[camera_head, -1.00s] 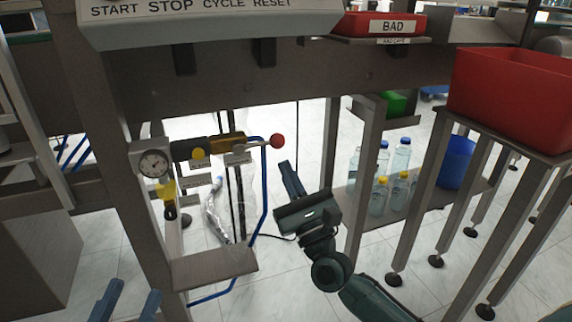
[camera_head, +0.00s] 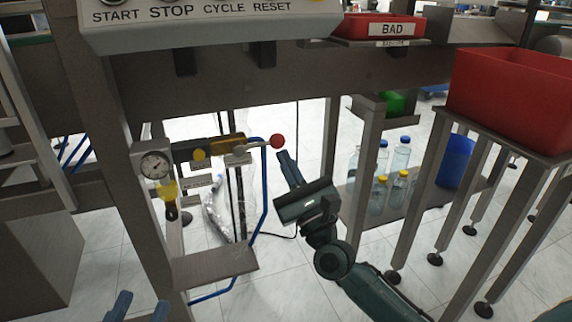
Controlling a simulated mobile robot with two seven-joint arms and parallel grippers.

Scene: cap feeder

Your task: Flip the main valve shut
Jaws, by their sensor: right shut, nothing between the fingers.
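The main valve (camera_head: 240,151) sits on the air unit below the bench. Its lever points right and ends in a red ball (camera_head: 277,141). My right gripper (camera_head: 283,155) is shut and empty, with its fingertips just below and to the right of the red ball. Whether they touch the ball, I cannot tell. My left gripper (camera_head: 140,308) shows only its two blue fingertips at the bottom edge, spread apart with nothing visible between them, well below the valve.
A round gauge (camera_head: 155,165) and a yellow part (camera_head: 168,190) are left of the valve. A blue hose (camera_head: 264,200) runs down beside it. A steel post (camera_head: 330,150) and bottles (camera_head: 378,193) stand to the right. The bench beam (camera_head: 220,90) is above.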

